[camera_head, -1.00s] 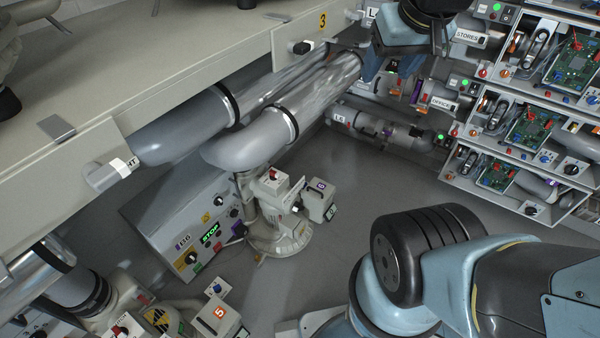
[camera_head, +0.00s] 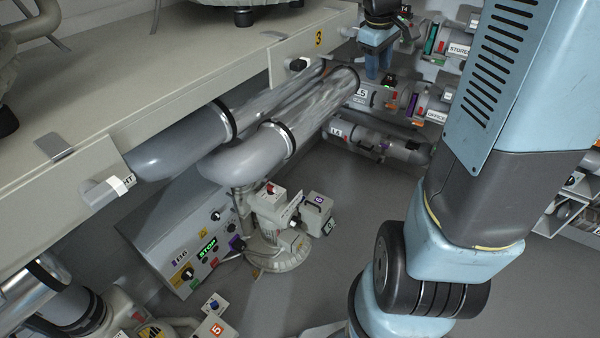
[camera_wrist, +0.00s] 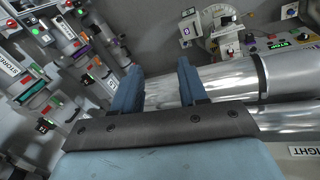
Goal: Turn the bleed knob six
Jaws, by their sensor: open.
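A grey control panel (camera_head: 150,245) stands low at left centre in the head view. It has a green-lit STOP display (camera_head: 207,247), a label reading B6 (camera_head: 180,254) and a black knob (camera_head: 187,273) beside a yellow sign. Which knob is the bleed knob is too small to read. The panel's lit display also shows at the upper right in the wrist view (camera_wrist: 278,44). My gripper (camera_head: 379,74) is at the top of the head view, far from the panel. In the wrist view its blue fingers (camera_wrist: 158,70) are apart and empty, in front of a silver pipe.
Silver pipes (camera_head: 285,110) run diagonally above the panel. A grey valve unit (camera_head: 275,240) with small boxes stands to its right. A beige bench (camera_head: 120,95) overhangs the left. Labelled pipes and lit modules (camera_head: 425,100) crowd the back. Grey floor (camera_head: 350,210) lies clear at centre.

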